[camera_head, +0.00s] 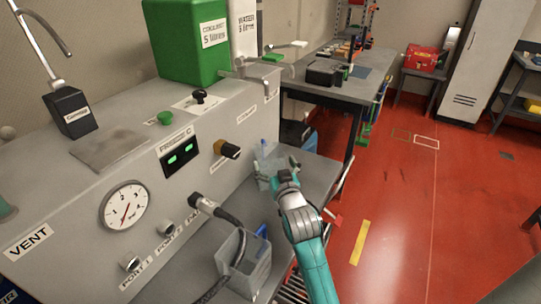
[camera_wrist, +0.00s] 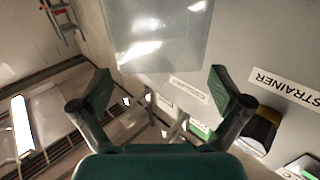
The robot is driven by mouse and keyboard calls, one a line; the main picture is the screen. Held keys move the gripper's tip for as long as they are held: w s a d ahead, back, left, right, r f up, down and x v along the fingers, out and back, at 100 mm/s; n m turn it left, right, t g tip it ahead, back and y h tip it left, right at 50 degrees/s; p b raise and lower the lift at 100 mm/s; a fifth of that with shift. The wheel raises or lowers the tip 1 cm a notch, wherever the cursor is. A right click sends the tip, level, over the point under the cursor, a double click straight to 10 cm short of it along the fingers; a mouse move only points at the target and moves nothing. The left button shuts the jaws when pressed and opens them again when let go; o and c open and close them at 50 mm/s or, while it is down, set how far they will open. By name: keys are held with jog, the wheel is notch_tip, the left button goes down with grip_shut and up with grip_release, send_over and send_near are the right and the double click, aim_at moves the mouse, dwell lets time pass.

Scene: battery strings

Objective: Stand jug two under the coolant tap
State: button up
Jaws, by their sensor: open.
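A clear, see-through jug (camera_head: 266,160) stands on the grey shelf by the machine front, just beyond my gripper (camera_head: 284,180). In the wrist view a clear jug (camera_wrist: 165,35) shows at the top, beyond the fingertips. My gripper (camera_wrist: 165,88) is open, with its two green-padded fingers spread wide; contact with the jug cannot be told. I cannot read a number on it. The green coolant tank (camera_head: 190,45) stands on the machine, with a metal tap (camera_head: 240,68) at its right. A second greyish jug (camera_head: 232,262) stands lower on the shelf.
A dark hose (camera_head: 235,222) runs from the machine front down by the second jug. A black and yellow knob (camera_head: 230,151) sticks out near my gripper; it also shows in the wrist view (camera_wrist: 258,130). A workbench (camera_head: 350,88) stands behind. Red floor at right is mostly clear.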

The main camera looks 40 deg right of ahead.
jog(key=v, duration=0.6)
jog(key=shift+s, duration=0.25)
jog(key=shift+a, duration=0.1)
